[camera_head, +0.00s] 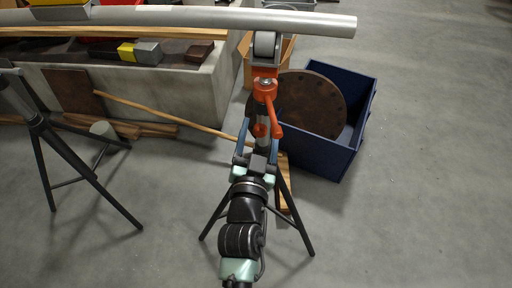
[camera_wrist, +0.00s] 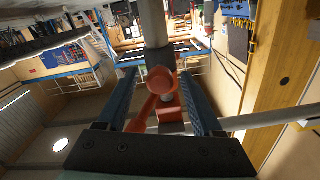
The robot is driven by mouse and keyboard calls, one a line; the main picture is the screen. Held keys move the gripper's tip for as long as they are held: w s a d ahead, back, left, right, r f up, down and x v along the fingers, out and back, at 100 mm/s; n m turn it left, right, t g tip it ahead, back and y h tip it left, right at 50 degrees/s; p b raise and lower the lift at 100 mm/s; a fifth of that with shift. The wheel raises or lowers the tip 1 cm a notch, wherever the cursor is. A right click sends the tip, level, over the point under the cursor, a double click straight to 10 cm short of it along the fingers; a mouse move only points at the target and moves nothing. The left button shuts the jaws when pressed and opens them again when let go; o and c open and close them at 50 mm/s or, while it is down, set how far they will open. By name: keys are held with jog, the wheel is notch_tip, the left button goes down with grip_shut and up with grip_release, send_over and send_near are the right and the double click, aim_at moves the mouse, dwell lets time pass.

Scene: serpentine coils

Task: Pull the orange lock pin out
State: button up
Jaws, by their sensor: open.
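The orange lock pin shows its round knob (camera_wrist: 161,79) in the wrist view, and it also shows in the head view (camera_head: 260,130). It sits on the post of a pipe stand, below an orange collar (camera_head: 264,88). An orange lever (camera_head: 274,116) hangs beside it. My gripper (camera_wrist: 158,88) is open, with one blue finger on each side of the knob and gaps to both. In the head view my gripper (camera_head: 258,146) is at the post, just below the knob. The pin's shaft is hidden behind the knob.
A long grey pipe (camera_head: 200,17) lies across the stand's roller (camera_head: 264,45). The stand's black legs (camera_head: 285,195) spread around my arm. A blue crate (camera_head: 318,152) with a rusty disc (camera_head: 310,100) stands right. Another tripod (camera_head: 60,145) stands left. The floor at right is clear.

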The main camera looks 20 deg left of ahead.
jog(key=v, duration=1.2)
jog(key=shift+s+p, duration=0.35)
